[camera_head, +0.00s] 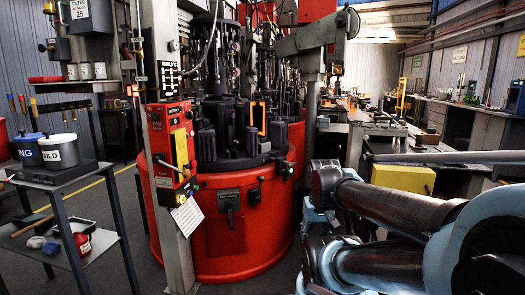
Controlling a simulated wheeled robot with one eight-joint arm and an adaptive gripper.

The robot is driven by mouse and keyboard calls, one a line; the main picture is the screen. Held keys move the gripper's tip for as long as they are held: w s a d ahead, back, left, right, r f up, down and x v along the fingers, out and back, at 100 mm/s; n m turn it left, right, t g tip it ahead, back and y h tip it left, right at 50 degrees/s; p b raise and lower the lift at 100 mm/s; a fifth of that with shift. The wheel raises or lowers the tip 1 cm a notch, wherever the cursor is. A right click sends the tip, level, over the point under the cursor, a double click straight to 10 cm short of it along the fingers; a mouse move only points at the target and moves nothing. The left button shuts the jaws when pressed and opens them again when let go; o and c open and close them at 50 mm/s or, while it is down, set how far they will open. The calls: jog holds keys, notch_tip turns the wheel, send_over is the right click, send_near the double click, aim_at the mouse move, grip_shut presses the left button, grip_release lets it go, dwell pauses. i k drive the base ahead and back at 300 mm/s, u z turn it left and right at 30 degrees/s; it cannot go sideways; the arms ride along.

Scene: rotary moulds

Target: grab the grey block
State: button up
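I cannot single out the grey block with certainty. Several dark grey, block-like parts stand upright on the round red machine (235,215), one of them at its front left (207,144). An orange-framed piece (258,118) stands among them. My arm links fill the lower right of the view, to the right of the machine and apart from its top. My gripper is not in view.
A red control box (170,150) on a post stands left of the machine. A small metal table (62,180) with pots is at the left. A yellow box (403,178) and a long workbench are at the right. Open floor shows between the left table and the machine.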

aim_at(264, 146)
jog(key=k, duration=0.45)
jog(key=u, duration=0.5)
jog(key=i, duration=1.25)
jog(key=z, duration=0.55)
jog(key=i, duration=0.5)
jog(key=z, duration=0.4)
